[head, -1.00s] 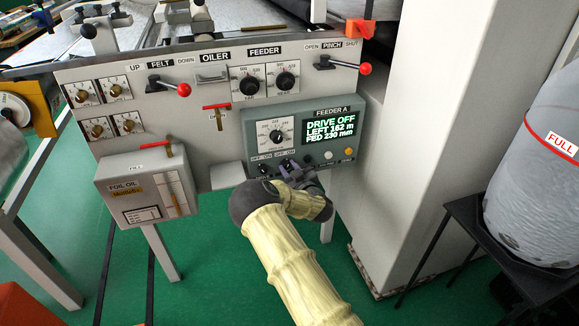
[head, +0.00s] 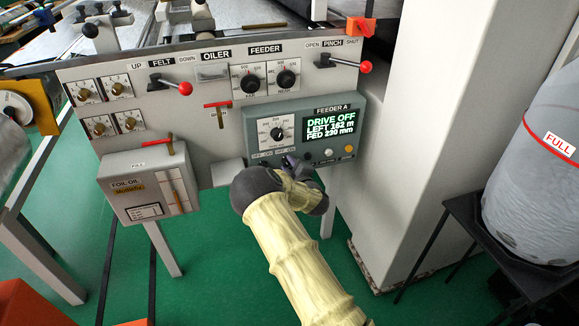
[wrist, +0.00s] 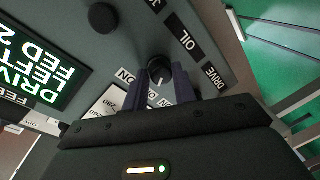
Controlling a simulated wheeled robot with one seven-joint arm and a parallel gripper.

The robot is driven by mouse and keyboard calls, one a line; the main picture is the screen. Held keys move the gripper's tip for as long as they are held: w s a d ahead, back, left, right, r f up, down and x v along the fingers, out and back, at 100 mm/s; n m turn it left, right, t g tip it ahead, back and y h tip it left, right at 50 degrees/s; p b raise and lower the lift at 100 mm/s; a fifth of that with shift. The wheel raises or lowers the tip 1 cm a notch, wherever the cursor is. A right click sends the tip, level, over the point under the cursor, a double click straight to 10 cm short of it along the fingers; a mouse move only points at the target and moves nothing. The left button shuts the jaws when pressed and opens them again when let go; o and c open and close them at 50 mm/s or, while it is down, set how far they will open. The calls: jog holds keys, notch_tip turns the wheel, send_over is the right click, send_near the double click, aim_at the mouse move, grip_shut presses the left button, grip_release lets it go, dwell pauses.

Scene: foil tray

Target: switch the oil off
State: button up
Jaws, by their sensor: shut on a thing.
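The oil switch is a small black rotary knob (wrist: 158,64) on the lower edge of the grey Feeder A box (head: 290,120). In the wrist view the OIL label (wrist: 186,40) is beside it, and ON/OFF labels are on its other side. My gripper (wrist: 162,75) is shut on this knob, a dark finger on each side. A white mark shows on the knob, but I cannot tell its setting. In the head view my gripper (head: 291,164) hides the knob. The green display (head: 331,125) reads DRIVE OFF, LEFT 162 m, FED 230 mm.
The DRIVE label (wrist: 214,76) is close to my right finger in the wrist view. A round dial (head: 279,133) and two small buttons, white (head: 328,154) and orange (head: 349,149), are near my gripper. The foil oil box (head: 150,185) hangs at the lower left.

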jog(key=shift+n, duration=0.4)
jog(key=o, duration=1)
jog(key=p+v, duration=0.2)
jog(key=v, duration=1.5)
jog(key=shift+s, duration=0.2)
jog(key=shift+d+r, duration=0.1)
jog(key=shift+r, duration=0.1)
